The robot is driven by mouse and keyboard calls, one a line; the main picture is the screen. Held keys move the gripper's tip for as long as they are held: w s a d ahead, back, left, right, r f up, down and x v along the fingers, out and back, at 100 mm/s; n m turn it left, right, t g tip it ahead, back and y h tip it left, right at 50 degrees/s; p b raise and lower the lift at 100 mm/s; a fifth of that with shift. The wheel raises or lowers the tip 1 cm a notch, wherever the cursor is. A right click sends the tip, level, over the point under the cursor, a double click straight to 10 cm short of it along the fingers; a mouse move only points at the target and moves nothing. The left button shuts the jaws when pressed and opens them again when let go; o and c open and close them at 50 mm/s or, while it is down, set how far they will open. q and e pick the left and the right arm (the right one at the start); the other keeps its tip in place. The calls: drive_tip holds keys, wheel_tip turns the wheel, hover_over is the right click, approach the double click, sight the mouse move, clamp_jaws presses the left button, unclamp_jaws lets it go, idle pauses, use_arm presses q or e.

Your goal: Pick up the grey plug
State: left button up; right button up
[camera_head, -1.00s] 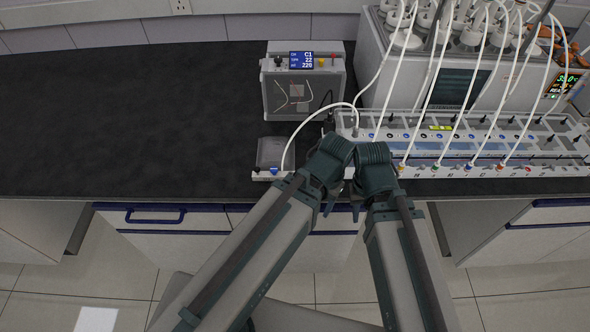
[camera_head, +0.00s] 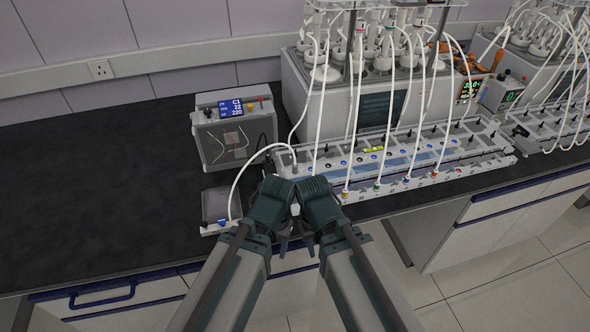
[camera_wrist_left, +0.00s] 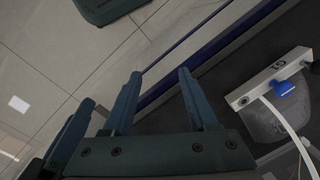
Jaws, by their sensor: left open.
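A small greyish end piece (camera_head: 295,168) of a white tube stands at the left end of the long white rack in the head view. It may be the grey plug, but it is too small to be sure. My left gripper (camera_head: 284,243) is at the counter's front edge, below and in front of that rack end. The left wrist view shows its two fingers (camera_wrist_left: 157,95) apart with nothing between them. My right gripper (camera_head: 308,243) is close beside it, and its jaws are not clear. A blue fitting (camera_head: 222,222) at the tube's other end also shows in the left wrist view (camera_wrist_left: 284,88).
A control box (camera_head: 235,132) with a blue display stands behind the small grey tray (camera_head: 215,203). The white rack (camera_head: 400,160) carries several tubes running up to the reactor unit (camera_head: 365,105). The black counter (camera_head: 90,180) is clear at the left.

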use_arm(q)
drive_tip(key=shift+c, duration=0.3)
drive_tip(key=w+a+r+n+h+p, duration=0.1)
drive_tip(key=w+a+r+n+p, duration=0.15)
drive_tip(key=r+p, duration=0.55)
drive_tip(key=w+a+r+n+t+p, duration=0.1)
drive_tip(key=w+a+r+n+p, duration=0.15)
drive_tip(key=r+p, duration=0.45)
drive_tip(key=w+a+r+n+h+p, duration=0.1)
drive_tip(key=w+a+r+n+p, duration=0.15)
drive_tip(key=r+p, duration=0.55)
drive_tip(key=n+t+h+b, duration=0.25)
drive_tip(key=n+b, duration=0.45)
drive_tip(key=n, duration=1.3)
hover_over(295, 170)
drive_tip(key=a, duration=0.2)
drive_tip(key=shift+g+h, duration=0.35)
drive_tip(key=shift+g, duration=0.1)
drive_tip(key=f, duration=0.5)
drive_tip(key=shift+w+a+f, duration=0.15)
drive_tip(key=shift+a+f, duration=0.05)
drive_tip(key=shift+f, duration=0.2)
